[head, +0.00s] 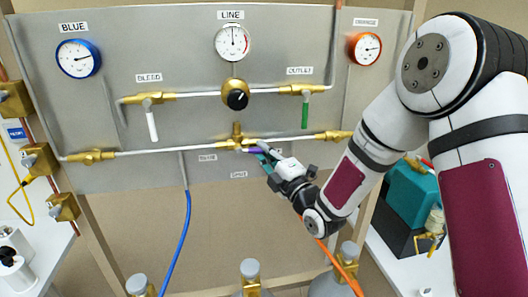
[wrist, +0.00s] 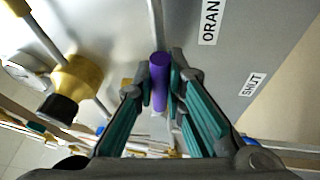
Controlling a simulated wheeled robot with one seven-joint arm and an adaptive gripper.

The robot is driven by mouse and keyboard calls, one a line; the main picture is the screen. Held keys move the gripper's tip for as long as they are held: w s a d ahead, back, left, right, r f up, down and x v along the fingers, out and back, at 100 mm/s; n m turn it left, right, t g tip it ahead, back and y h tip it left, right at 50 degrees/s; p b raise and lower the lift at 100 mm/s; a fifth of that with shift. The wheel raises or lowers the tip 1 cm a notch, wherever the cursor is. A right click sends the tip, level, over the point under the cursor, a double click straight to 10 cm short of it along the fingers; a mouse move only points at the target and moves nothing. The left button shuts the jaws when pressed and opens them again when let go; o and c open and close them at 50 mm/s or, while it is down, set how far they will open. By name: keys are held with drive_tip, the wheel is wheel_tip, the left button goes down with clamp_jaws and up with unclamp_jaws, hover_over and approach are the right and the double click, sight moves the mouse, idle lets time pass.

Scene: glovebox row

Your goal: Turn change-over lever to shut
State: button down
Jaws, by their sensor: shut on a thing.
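The change-over lever is a purple handle (head: 254,150) at the brass valve (head: 237,140) in the lower middle of the panel. It points to the right from the valve in the head view. My gripper (head: 263,156) is shut on it, with teal pads on both sides of the purple handle (wrist: 159,85) in the wrist view. The SHUT label (head: 238,174) is below the valve, and it also shows in the wrist view (wrist: 253,84). The BLUE position label (head: 207,157) is left of it. The ORANGE label (wrist: 210,20) is partly cut off in the wrist view.
Above are the black regulator knob (head: 236,99), a white-handled bleed valve (head: 152,122) and a green-handled outlet valve (head: 305,115). A blue hose (head: 186,225) and an orange hose (head: 340,268) hang below. The panel beneath the lever is mostly bare.

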drive_tip(key=shift+f, duration=0.1)
drive_tip(key=c, duration=1.6)
unclamp_jaws()
drive_tip(key=shift+c, duration=0.2)
drive_tip(key=shift+s+d, duration=0.1)
drive_tip(key=v, duration=1.1)
drive_tip(key=shift+s+d+f, duration=0.2)
drive_tip(key=shift+s, duration=0.1)
